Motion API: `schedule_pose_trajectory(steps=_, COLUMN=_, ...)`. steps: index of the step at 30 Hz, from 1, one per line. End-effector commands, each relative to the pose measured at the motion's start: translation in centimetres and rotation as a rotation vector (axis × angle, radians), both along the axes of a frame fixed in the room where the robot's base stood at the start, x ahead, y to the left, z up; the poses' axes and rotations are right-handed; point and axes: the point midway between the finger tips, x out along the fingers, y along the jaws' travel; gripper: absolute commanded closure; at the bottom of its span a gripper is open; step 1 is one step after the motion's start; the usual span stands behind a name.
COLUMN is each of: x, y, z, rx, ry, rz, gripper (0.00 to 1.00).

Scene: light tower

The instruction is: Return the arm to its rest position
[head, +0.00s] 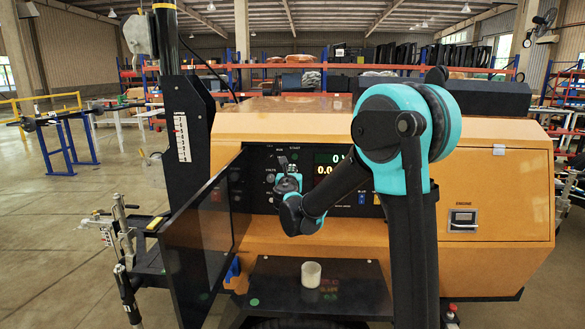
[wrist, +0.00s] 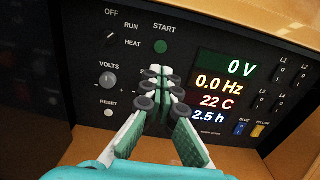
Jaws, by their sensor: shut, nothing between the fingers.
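My arm reaches in front of the orange light tower (head: 260,125). My gripper (head: 284,162) is in front of its black control panel (head: 258,160). In the wrist view the fingers (wrist: 160,78) with green pads are shut and empty. They point at the panel between the VOLTS knob (wrist: 107,79) and the lit display (wrist: 227,90). The display reads 0 V, 0.0 Hz, 22 C and 2.5 h. The OFF/RUN/HEAT switch (wrist: 110,39) and the green START button (wrist: 160,46) show above. I cannot tell whether the fingertips touch the panel.
A dark open door (head: 196,240) stands left of the panel. A white cup (head: 311,274) stands on the black shelf (head: 270,292) below. The black mast (head: 184,130) rises at the left. Open floor (head: 50,235) lies further left.

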Motion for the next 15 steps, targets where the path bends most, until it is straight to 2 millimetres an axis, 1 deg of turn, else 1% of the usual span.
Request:
schedule_pose_trajectory(steps=3, x=-0.4, y=0.0, z=0.0, rx=0.0, ry=0.0, rz=0.0, gripper=1.0)
schedule_pose_trajectory(steps=12, x=-0.4, y=-0.1, z=0.0, rx=0.004, ry=0.001, rz=-0.002, gripper=1.0)
schedule_pose_trajectory(steps=14, x=-0.6, y=-0.7, z=-0.1, rx=0.028, ry=0.007, rz=-0.012, gripper=1.0)
schedule_pose_trajectory(steps=15, x=-0.8, y=-1.6, z=-0.3, rx=0.063, ry=0.015, rz=-0.027, gripper=1.0)
